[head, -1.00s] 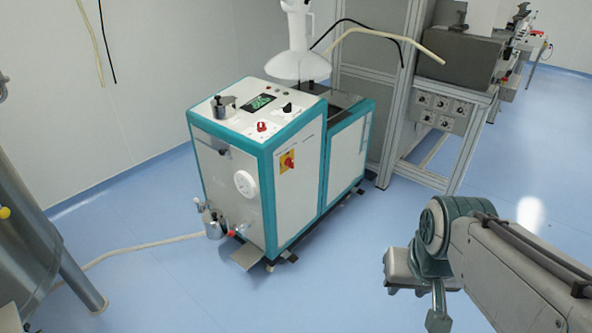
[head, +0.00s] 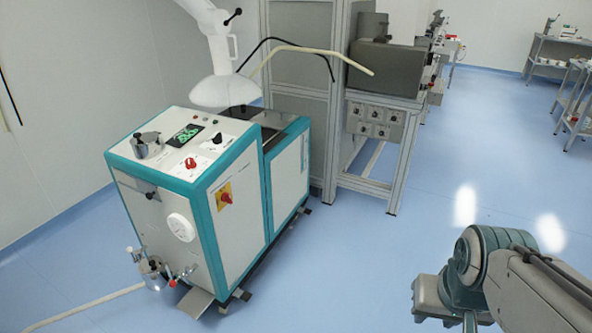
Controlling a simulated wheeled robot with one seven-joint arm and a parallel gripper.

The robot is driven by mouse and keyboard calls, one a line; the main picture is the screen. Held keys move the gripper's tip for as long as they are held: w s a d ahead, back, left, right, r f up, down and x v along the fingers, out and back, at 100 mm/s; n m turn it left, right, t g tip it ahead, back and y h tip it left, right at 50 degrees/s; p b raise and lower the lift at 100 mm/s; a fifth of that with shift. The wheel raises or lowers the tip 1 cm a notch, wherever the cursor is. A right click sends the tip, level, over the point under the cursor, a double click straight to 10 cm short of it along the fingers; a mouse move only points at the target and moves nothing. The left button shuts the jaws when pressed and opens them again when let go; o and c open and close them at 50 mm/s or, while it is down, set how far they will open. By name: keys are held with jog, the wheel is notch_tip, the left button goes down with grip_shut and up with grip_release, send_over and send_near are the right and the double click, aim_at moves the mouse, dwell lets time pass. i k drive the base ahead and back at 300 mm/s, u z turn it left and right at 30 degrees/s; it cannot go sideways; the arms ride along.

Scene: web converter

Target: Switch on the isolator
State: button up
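The isolator is a red rotary switch on a yellow plate (head: 225,196), on the right-hand side panel of a white and teal machine (head: 190,190). Its exact handle angle is too small to tell. A second red knob (head: 190,164) sits on the machine's top panel, beside a black knob and a lit green display (head: 185,136). My gripper (head: 440,312) is at the lower right, well apart from the machine, above the floor. Its fingertips run toward the bottom edge, and I cannot tell whether they are open.
A white extraction hood (head: 226,90) hangs over the machine's back. A metal frame (head: 375,150) with a grey control box (head: 378,122) stands behind to the right. A hose (head: 85,305) lies on the floor at lower left. Blue floor between machine and arm is clear.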

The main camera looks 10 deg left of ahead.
aim_at(226, 196)
jog(key=z, duration=0.2)
jog(key=i, duration=0.85)
jog(key=u, duration=0.9)
jog(key=i, duration=0.7)
jog(key=u, duration=0.7)
